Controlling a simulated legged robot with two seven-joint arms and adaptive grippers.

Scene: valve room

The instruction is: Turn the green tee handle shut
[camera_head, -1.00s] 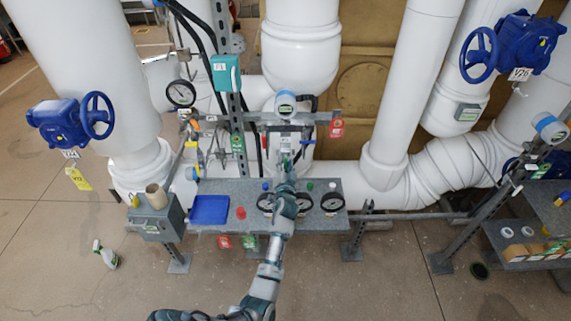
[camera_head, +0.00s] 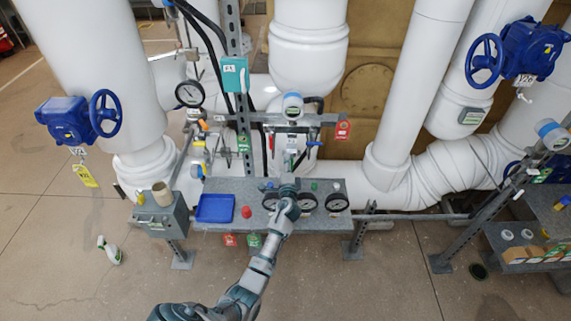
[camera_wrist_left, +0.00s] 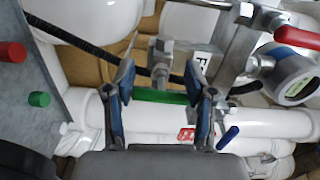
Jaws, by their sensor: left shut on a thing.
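The green tee handle (camera_wrist_left: 160,96) shows in the left wrist view as a short green bar below a metal valve fitting (camera_wrist_left: 160,62). My left gripper (camera_wrist_left: 161,84) has one blue-grey finger at each end of the bar and is shut on it. In the head view my left gripper (camera_head: 289,182) is above the grey shelf, below the pipe fittings. The handle cannot be clearly made out there, as my gripper and wrist cover that spot. My right gripper is in neither view.
The grey shelf (camera_head: 355,190) carries a blue tray (camera_head: 214,208), black-rimmed gauges (camera_head: 336,202) and a red cap (camera_head: 246,212). A red lever (camera_wrist_left: 297,38) and a blue lever (camera_wrist_left: 228,138) are close by on the right of the wrist view. White pipes stand behind.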

